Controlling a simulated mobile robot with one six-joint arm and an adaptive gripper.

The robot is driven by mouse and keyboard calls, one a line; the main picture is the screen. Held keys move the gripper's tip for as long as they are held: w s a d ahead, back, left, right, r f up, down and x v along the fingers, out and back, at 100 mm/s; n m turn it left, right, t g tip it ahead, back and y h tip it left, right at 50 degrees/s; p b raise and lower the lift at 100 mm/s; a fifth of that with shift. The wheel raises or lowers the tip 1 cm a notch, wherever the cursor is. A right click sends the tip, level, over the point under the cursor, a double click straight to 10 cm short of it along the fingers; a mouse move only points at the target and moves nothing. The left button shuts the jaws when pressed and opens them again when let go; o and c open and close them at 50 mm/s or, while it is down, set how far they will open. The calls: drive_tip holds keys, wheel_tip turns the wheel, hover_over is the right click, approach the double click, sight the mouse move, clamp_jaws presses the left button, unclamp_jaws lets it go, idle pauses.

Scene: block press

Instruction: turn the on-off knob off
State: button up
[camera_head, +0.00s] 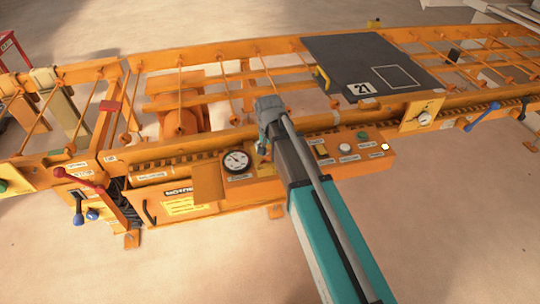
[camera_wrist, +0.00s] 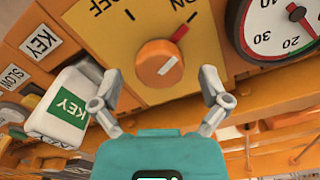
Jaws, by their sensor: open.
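The on-off knob (camera_wrist: 160,62) is orange with a red and white pointer line, on a yellow plate (camera_wrist: 118,68) in the wrist view. OFF and ON are lettered upside down there, and the red pointer tip lies toward the ON mark. My gripper (camera_wrist: 160,76) is open, its two grey fingers apart at the near left and near right of the knob, with nothing held. I cannot tell whether a finger touches it. In the head view my gripper (camera_head: 265,142) is at the control panel, where my arm hides most of the knob area.
A round gauge (camera_wrist: 290,28) is close right of the knob; it also shows in the head view (camera_head: 237,160). A white block with a green KEY label (camera_wrist: 66,104) is close to the left finger. The panel (camera_head: 376,150) continues right with buttons. Orange conveyor rails (camera_head: 225,88) run behind.

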drive_tip(key=shift+f, duration=0.2)
drive_tip(key=c, duration=1.2)
